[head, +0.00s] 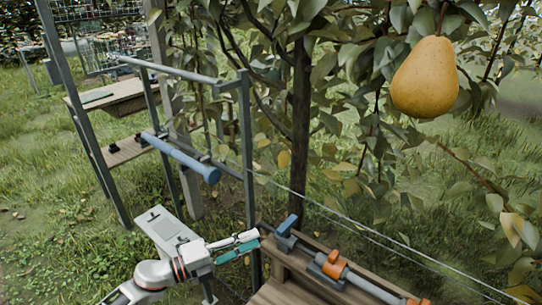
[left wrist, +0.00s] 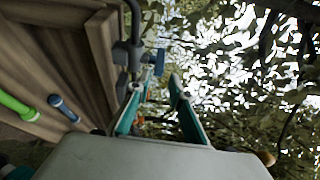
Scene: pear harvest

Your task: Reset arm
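My left arm comes in at the bottom of the head view, and its left gripper (head: 258,241) points right, beside the wooden planter edge. In the left wrist view the two teal fingers of the left gripper (left wrist: 157,84) stand apart with nothing between them, so it is open and empty. My right gripper is in neither view. A large yellow pear (head: 425,78) hangs from the tree at the upper right, well away from the left gripper.
A pipe with a blue-handled valve (head: 288,225) and orange fittings (head: 333,262) runs along the wooden planter (head: 285,291), close right of the left gripper. A metal frame with a blue bar (head: 182,158) stands behind. Green and blue handles (left wrist: 17,106) show in the wrist view.

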